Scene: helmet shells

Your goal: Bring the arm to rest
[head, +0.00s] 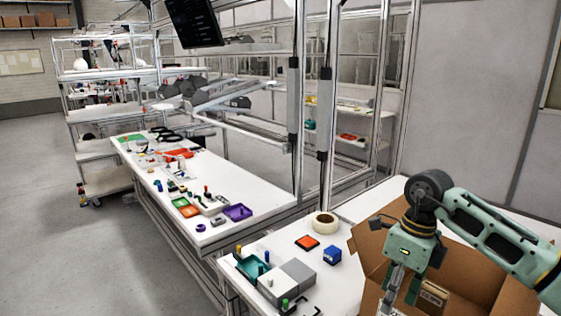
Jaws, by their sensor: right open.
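My right arm comes in from the right edge, green and black, bent down at the wrist. My right gripper (402,290) points down over an open cardboard box (485,272) at the lower right. Its fingers are apart, and I see nothing held between them. A small brown carton (433,296) with printing lies inside the box, beside the gripper. The lower part of the box is cut off by the frame. My left gripper is not in view.
Open floor (60,220) lies at left.

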